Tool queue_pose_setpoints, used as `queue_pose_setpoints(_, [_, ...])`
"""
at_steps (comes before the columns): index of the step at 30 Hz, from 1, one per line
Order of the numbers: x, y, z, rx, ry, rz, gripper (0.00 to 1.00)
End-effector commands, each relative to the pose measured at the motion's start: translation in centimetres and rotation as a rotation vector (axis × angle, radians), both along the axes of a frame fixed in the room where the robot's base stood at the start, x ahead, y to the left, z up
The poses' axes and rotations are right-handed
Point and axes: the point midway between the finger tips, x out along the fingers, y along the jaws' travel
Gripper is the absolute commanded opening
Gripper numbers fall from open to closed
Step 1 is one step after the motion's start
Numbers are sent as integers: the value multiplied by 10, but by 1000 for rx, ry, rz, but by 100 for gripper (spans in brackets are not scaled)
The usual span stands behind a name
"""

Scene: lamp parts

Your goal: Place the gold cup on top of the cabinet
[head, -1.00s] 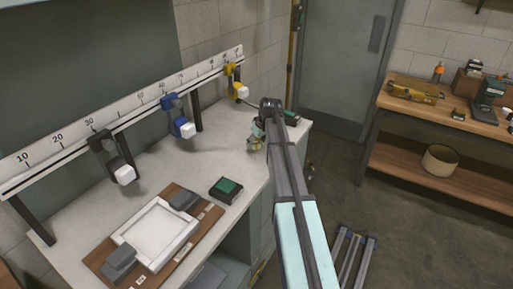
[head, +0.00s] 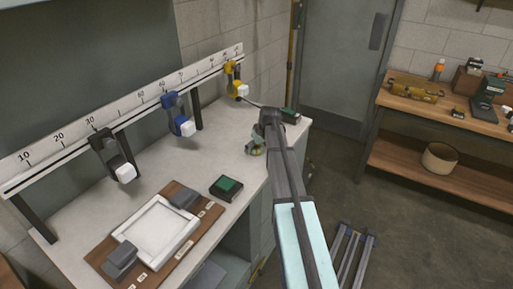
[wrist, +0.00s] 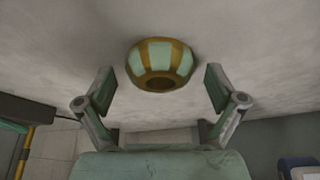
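The gold cup (wrist: 160,65), a round gold bowl shape with pale green panels, sits on a pale surface in the wrist view. In the head view the cup (head: 257,150) is at the right part of the white cabinet top (head: 228,137), partly hidden by my arm. My gripper (wrist: 160,80) is open in the wrist view. Its two fingers stand wide to the left and right of the cup, with a visible gap on each side. In the head view my gripper is mostly hidden behind my arm's end.
A green-topped box (head: 226,188) and a brown board with a white frame (head: 157,231) lie on the cabinet top. A ruled rail (head: 130,112) with black, blue and yellow carriages runs along the back. A wooden workbench (head: 440,120) stands right, beyond open floor.

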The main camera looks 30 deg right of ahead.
Motion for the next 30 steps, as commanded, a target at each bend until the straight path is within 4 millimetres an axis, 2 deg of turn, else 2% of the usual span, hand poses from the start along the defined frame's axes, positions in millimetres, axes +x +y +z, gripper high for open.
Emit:
queue_pose_setpoints(7, [0,0,2,0,0,0,94])
queue_pose_setpoints(13, [-5,-1,15,-1,-2,0,94])
queue_pose_setpoints(24, [-31,-6,77,-1,-2,-1,94])
queue_pose_setpoints(30, [-41,-8,102,-1,-2,0,94])
